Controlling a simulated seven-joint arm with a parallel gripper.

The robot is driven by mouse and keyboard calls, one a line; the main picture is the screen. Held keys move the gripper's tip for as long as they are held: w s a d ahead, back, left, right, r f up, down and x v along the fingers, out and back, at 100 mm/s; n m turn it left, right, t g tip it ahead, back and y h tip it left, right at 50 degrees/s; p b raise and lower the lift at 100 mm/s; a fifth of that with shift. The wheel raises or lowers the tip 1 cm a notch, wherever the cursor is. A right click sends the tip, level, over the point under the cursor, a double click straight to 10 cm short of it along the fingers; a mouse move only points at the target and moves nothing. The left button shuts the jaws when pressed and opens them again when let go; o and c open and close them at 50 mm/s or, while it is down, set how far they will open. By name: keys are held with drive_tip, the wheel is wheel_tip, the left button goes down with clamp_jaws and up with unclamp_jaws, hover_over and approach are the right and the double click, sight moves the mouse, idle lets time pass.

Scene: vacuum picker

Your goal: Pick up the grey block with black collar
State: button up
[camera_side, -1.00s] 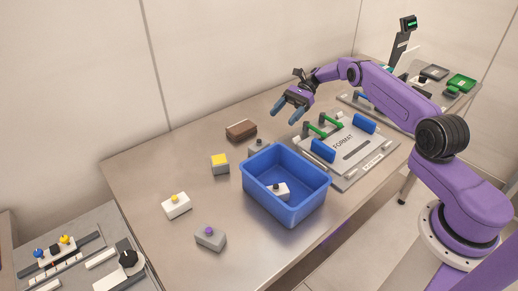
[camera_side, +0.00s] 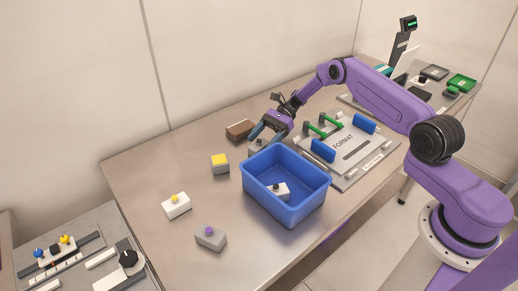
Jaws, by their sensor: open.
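The grey block with a dark top (camera_side: 255,149) stands on the metal table just behind the blue bin. Its top and much of its body are hidden by my gripper, and I cannot make out the collar clearly. My gripper (camera_side: 267,137) is open, pointing down, with its blue fingers low at the block. I cannot tell whether the fingers touch it or straddle it fully.
The blue bin (camera_side: 265,206), holding a white block with a dark top (camera_side: 281,190), stands close in front. A brown block (camera_side: 240,130) lies just left. The FORMAT plate (camera_side: 348,150) is right.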

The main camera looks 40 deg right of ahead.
sight(261, 142)
drive_tip(key=x, duration=0.4)
drive_tip(key=shift+f, duration=0.15)
drive_tip(key=c, duration=1.1)
